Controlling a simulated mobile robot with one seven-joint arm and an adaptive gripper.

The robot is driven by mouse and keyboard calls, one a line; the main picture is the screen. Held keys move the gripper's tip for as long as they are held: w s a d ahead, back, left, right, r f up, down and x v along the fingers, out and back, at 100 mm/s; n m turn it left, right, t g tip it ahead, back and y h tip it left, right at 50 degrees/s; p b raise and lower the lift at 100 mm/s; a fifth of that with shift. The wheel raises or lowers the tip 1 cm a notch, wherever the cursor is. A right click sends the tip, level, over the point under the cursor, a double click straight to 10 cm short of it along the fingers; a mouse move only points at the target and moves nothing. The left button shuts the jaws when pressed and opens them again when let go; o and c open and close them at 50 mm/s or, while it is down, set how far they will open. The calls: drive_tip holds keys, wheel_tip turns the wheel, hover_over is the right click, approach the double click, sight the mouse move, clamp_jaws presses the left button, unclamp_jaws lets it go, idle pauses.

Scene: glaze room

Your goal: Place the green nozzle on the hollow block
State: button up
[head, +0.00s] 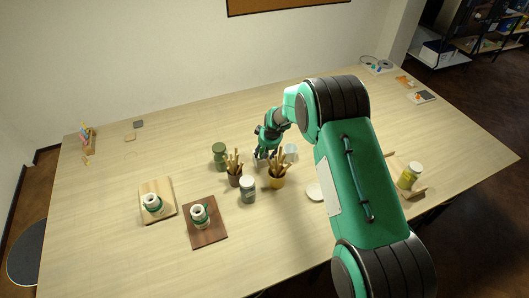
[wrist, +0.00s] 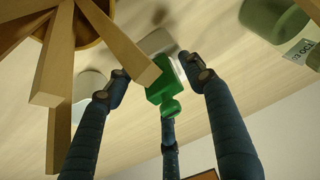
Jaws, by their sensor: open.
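The green nozzle (wrist: 168,88) is in the middle of the wrist view, between my gripper's fingers. My gripper (wrist: 156,80) is open around it, with one finger to the left, one to the right and one below. A pale grey block-like piece (wrist: 155,41) shows just behind the nozzle; I cannot tell whether it is the hollow block or whether the two touch. In the head view my gripper (head: 262,154) is low over the table among pots and jars, and the nozzle cannot be made out there.
Close to my gripper stand a yellow pot of wooden sticks (head: 277,182), a dark pot of sticks (head: 234,180), a green jar (head: 219,157) and a pale cup (head: 291,151). A labelled jar (head: 248,190) stands in front. The table (head: 120,262) is clear at front left.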

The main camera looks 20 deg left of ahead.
drive_tip(key=b+v, duration=0.1)
drive_tip(key=v, duration=1.1)
drive_tip(key=shift+b, duration=0.4)
drive_tip(key=shift+w+a+r, duration=0.1)
drive_tip(key=shift+r, duration=0.05)
idle(0.4)
